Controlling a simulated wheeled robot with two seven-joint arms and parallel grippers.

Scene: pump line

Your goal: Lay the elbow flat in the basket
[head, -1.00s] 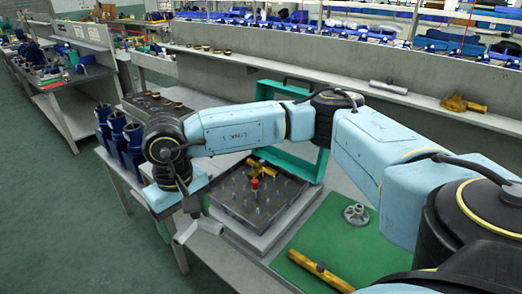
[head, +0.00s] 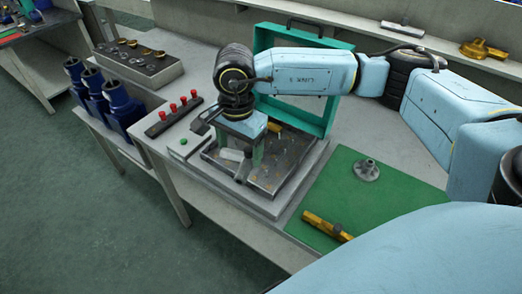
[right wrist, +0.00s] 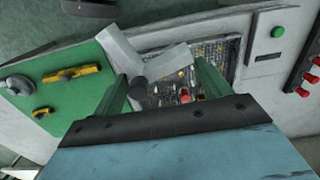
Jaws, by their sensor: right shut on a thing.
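The elbow (head: 231,155) is a light grey bent pipe with two arms. My right gripper (head: 241,152) is shut on it, pointing down above the front left part of the basket. In the right wrist view the elbow (right wrist: 168,63) lies across between the green fingers of the gripper (right wrist: 160,74), its bend near the middle. The basket (head: 290,178) is a dark, shallow tray with several upright pins; it also shows in the right wrist view (right wrist: 225,47). The arm and gripper hide part of it. Whether the elbow touches the pins I cannot tell. My left gripper is not shown.
A teal frame (head: 329,100) stands upright behind the basket. A green mat (head: 330,205) on the right bears a grey flange (head: 366,170) and a yellow bar (head: 326,226). Left are a row of red knobs (head: 174,113), a green button (head: 184,142) and blue pump bodies (head: 120,100).

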